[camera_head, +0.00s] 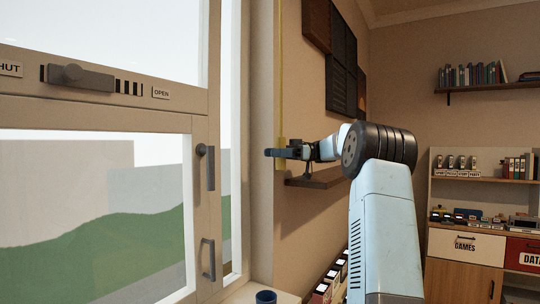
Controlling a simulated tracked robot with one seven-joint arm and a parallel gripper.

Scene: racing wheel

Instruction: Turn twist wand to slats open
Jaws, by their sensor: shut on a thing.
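The twist wand (280,75) is a thin yellow rod hanging upright beside the window frame, against the wall's edge. My gripper (276,152) reaches in from the right and is shut on the wand near its lower end. The dark fingers cover part of the wand there, and a short yellow piece shows just below them.
The window has a slider (80,77) by an OPEN label and two handles (205,167) (208,259). A small wall shelf (318,179) sits just below my gripper. Dark wall panels (341,60) hang above. A blue cup (266,297) stands at the bottom.

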